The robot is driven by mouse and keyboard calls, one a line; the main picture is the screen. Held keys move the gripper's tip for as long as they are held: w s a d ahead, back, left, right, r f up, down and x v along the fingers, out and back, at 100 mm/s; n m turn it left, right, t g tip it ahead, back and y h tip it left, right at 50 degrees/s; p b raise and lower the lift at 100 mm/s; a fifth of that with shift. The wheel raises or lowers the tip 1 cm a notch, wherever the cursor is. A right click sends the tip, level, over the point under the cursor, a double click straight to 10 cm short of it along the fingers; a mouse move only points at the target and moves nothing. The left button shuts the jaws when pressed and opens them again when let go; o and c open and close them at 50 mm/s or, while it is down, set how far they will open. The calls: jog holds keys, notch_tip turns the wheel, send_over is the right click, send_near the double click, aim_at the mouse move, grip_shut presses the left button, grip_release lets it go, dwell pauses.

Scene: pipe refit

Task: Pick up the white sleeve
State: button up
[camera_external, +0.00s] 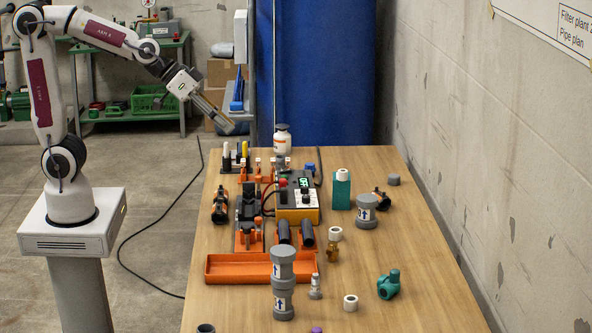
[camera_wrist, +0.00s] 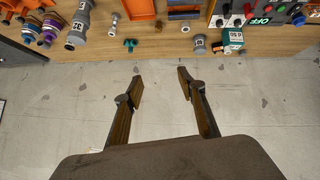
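Several short white rings that look like sleeves show in the external view. One white sleeve (camera_external: 335,234) stands on the table by a brass fitting, another white ring (camera_external: 350,303) lies nearer the front, and a third (camera_external: 343,171) sits on a teal block. I cannot tell which one is named. In the wrist view a small white sleeve (camera_wrist: 185,28) shows near the top edge. My gripper (camera_external: 229,127) is raised above the far left of the table, well apart from the sleeves. In the wrist view my gripper (camera_wrist: 159,80) has its fingers apart, with nothing between them.
An orange tray (camera_external: 225,268), grey flanged pipe pieces (camera_external: 283,265), a teal valve (camera_external: 389,284) and a yellow-black control box (camera_external: 297,214) stand on the wooden table (camera_external: 430,260). A concrete wall runs along the right. The table's right front is largely clear.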

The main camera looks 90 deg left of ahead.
jog(key=w+a+f+n+t+y, duration=0.1)
jog(key=w+a+f, duration=0.1)
jog(key=w, duration=0.5)
jog(key=w+a+f+n+t+y, duration=0.1)
jog(key=w+a+f+n+y, duration=0.15)
jog(key=w, duration=0.45)
jog(key=w+a+f+t, duration=0.1)
jog(key=w+a+f, duration=0.1)
jog(key=w, duration=0.5)
jog(key=n+g+y, duration=0.2)
jog(key=n+y, duration=0.2)
jog(key=y, duration=0.4)
send_near(343, 175)
jog(key=shift+s+a+f, duration=0.35)
jog(key=shift+a+f, duration=0.25)
jog(key=shift+a, duration=0.2)
jog(key=x, duration=0.2)
jog(key=shift+w+a, duration=0.15)
jog(key=shift+w, duration=0.1)
jog(key=shift+w+a, duration=0.1)
